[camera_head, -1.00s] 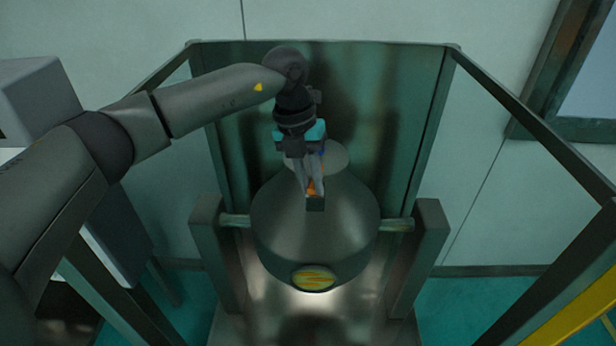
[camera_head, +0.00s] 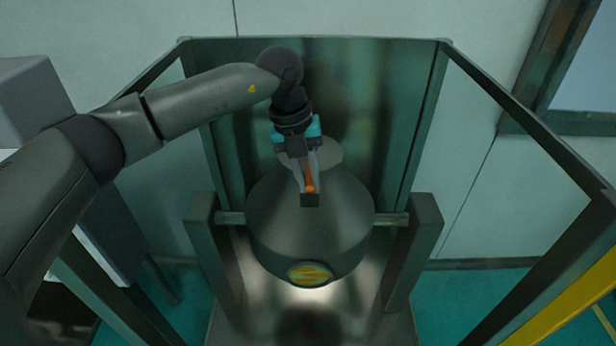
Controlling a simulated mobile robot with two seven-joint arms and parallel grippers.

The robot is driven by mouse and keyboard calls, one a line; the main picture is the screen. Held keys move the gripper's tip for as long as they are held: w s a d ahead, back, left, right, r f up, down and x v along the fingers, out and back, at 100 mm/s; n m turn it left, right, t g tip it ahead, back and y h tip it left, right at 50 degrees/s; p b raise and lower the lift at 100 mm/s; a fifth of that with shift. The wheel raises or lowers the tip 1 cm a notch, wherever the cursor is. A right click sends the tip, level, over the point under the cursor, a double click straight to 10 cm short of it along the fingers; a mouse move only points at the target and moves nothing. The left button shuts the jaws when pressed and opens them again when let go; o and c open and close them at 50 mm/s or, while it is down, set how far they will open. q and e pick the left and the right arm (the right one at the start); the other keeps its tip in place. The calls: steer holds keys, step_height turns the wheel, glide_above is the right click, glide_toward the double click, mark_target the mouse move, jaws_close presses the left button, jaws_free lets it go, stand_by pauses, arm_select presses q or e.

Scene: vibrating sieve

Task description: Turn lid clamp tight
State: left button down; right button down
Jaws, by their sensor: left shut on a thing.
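A grey rounded vessel (camera_head: 310,228) hangs on a horizontal bar between two posts. Its pale round lid (camera_head: 328,152) is on top, partly hidden behind my gripper. My left gripper (camera_head: 309,188) comes down from above onto the front of the vessel's top. It is shut on an orange lid clamp (camera_head: 310,178), of which only a small part shows between the fingers. A dark block (camera_head: 310,200) sits at the fingertips. My right gripper is not in view.
A frame of dark bars and a green back panel (camera_head: 350,110) surrounds the vessel. Posts (camera_head: 412,240) stand close on both sides. A grey cabinet (camera_head: 35,100) is at the left, and a yellow bar (camera_head: 570,310) is at the lower right.

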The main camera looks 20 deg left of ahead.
arm_select(q)
steer(key=c, duration=1.1)
jaws_free()
steer(key=shift+r, duration=0.15)
steer(key=a+r, duration=0.1)
steer(key=r, duration=0.4)
steer(key=a+r, duration=0.1)
steer(key=r, duration=0.4)
steer(key=s+r+b, duration=0.1)
steer(key=r, duration=0.3)
steer(key=shift+a+r, duration=0.4)
